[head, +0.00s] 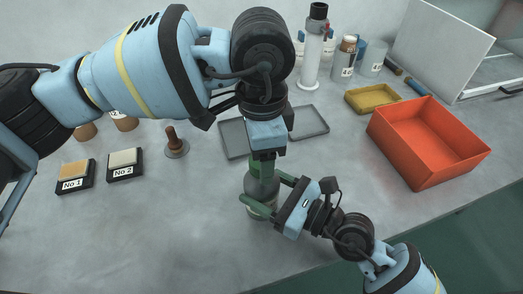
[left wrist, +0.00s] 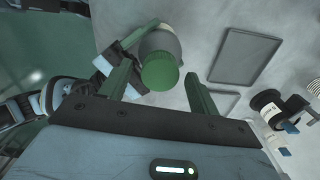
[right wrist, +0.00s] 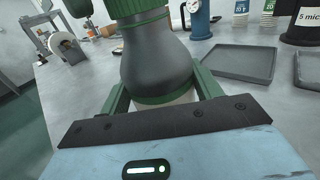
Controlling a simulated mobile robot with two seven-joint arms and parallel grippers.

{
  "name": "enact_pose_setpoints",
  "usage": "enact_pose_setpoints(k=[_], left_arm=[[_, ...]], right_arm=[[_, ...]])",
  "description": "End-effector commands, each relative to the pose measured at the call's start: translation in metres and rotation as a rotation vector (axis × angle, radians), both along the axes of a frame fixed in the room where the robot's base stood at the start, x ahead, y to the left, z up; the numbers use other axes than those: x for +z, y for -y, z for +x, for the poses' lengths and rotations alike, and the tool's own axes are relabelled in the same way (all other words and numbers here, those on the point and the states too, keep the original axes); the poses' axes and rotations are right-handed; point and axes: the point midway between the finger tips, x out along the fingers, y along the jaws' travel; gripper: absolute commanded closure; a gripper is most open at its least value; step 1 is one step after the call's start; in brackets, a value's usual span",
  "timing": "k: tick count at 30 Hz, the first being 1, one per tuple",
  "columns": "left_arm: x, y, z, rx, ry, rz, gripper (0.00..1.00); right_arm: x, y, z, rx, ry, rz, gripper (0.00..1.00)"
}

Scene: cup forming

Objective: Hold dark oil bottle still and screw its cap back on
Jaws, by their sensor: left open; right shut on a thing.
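The dark oil bottle (right wrist: 157,62) stands upright on the bench. Its green cap (right wrist: 138,9) sits on top of the neck; how tightly it is screwed I cannot tell. My right gripper (head: 260,206) is shut around the lower body of the bottle, near the green band, as the right wrist view (right wrist: 163,88) shows. My left gripper (head: 263,158) is directly above the bottle, pointing down and open. In the left wrist view the cap (left wrist: 160,73) lies between its spread fingers (left wrist: 157,80), with a gap on each side. In the head view the left gripper hides most of the cap.
Two grey trays (head: 234,139) (head: 308,122) lie behind the bottle. An orange bin (head: 420,140) and a yellow tray (head: 372,97) are at right. Blocks No 1 (head: 74,176) and No 2 (head: 124,163) and a wooden-handled stamp (head: 175,145) are at left.

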Motion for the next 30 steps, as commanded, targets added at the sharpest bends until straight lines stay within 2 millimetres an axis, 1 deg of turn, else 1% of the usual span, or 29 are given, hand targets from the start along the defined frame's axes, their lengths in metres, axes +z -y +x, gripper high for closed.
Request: enact_pose_setpoints(k=[12, 20, 21, 23, 26, 30], left_arm=[[0.042, 0.000, 0.000, 0.001, 0.001, -0.001, 0.38], [0.044, 0.000, 0.000, 0.000, 0.000, 0.000, 0.38], [0.044, 0.000, 0.000, 0.001, 0.000, 0.000, 0.42], [0.044, 0.000, 0.000, 0.007, 0.000, 0.000, 0.42], [0.044, 0.000, 0.000, 0.049, 0.000, 0.000, 0.42], [0.045, 0.000, 0.000, 0.194, 0.000, 0.000, 0.42]], right_arm=[[-0.001, 0.000, 0.000, 0.000, -0.002, 0.000, 1.00], [-0.001, 0.000, 0.000, 0.001, -0.002, 0.000, 1.00], [-0.001, 0.000, 0.000, 0.001, -0.002, 0.000, 1.00], [-0.001, 0.000, 0.000, 0.001, -0.002, 0.000, 1.00], [-0.001, 0.000, 0.000, 0.001, -0.002, 0.000, 1.00], [-0.001, 0.000, 0.000, 0.001, -0.002, 0.000, 1.00]])
